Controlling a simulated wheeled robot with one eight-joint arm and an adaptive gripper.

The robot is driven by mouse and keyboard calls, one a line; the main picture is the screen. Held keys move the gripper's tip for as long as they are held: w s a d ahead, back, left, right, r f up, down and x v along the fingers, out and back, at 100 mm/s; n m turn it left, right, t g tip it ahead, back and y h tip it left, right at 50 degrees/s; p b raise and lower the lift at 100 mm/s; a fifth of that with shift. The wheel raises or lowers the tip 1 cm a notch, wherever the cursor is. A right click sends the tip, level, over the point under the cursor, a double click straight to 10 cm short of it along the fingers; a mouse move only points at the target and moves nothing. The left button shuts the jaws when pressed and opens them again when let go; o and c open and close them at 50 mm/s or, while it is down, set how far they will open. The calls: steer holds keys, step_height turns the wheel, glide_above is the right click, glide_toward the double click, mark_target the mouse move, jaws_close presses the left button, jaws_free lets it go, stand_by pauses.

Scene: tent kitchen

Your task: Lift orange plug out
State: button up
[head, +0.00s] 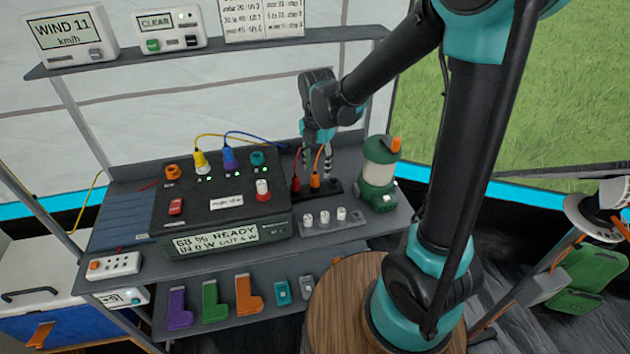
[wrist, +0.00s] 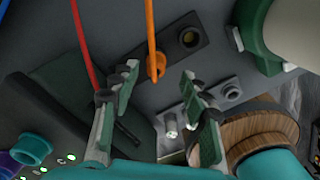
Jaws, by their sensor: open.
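The orange plug (head: 315,181) stands in a dark socket strip (head: 333,189) on the shelf, its orange cord rising from it. In the wrist view the orange plug (wrist: 156,68) shows in the gap between my fingertips, a little beyond them. My gripper (head: 317,161) is open and empty, pointing down above the strip. In the wrist view my gripper (wrist: 159,82) has one finger on each side of the plug's line, with no clear contact. A red plug (head: 295,184) stands just left of the orange one; in the wrist view its lower part is hidden behind my left finger.
A black power station (head: 230,225) with yellow and blue plugs stands to the left. A green lantern (head: 378,180) stands close on the right. Several small white pegs (head: 325,216) stand in front. A wooden round top (head: 340,290) is nearer.

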mark_target(315, 171)
steer(key=shift+a+f, duration=0.15)
steer(key=shift+f, duration=0.95)
steer(key=shift+a+f, duration=0.1)
steer(key=shift+f, duration=1)
steer(key=shift+c, duration=0.4)
jaws_close()
